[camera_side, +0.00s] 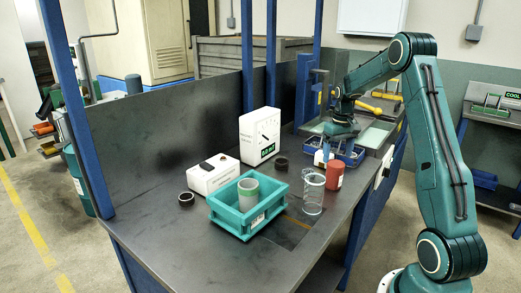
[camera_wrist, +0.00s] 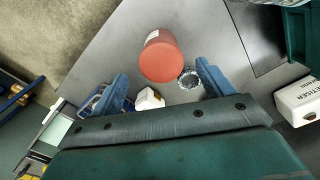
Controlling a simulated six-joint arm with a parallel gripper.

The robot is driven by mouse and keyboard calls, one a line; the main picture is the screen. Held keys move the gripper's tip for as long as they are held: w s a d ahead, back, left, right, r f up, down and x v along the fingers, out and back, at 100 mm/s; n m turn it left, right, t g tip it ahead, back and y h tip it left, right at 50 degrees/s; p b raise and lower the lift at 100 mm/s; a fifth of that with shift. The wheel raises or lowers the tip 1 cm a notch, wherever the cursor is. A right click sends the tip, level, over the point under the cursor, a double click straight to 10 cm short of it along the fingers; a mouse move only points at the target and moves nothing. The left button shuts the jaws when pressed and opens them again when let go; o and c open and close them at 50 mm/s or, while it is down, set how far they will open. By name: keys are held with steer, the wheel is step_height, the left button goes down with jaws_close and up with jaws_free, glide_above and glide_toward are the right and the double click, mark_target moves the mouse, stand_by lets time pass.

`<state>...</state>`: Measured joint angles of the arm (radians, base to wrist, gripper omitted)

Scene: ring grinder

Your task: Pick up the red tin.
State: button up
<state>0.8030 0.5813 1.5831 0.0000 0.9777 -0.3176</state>
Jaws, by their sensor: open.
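The red tin (camera_side: 335,174) stands upright near the right edge of the dark bench in the side view. In the wrist view the red tin (camera_wrist: 162,60) shows its plain red round end, with a pale label on its side. In the wrist view my gripper's (camera_wrist: 162,72) blue fingers are spread, with the tin showing ahead of and between the tips. The tin appears apart from both fingers.
A clear beaker (camera_side: 314,193) stands just left of the tin. A teal crate (camera_side: 230,224) holds a grey-green cylinder (camera_side: 248,190). A white dial box (camera_side: 259,136), white case (camera_side: 213,175) and dark rings (camera_side: 186,198) stand further left.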

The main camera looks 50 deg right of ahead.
mark_target(336, 163)
steer(key=shift+f, duration=0.8)
steer(key=shift+w+f, duration=0.1)
steer(key=shift+f, duration=2.5)
steer(key=c, duration=1.2)
steer(key=shift+o, duration=0.2)
steer(key=shift+r, duration=0.2)
step_height(336, 163, up, 20)
steer(key=shift+f, duration=0.15)
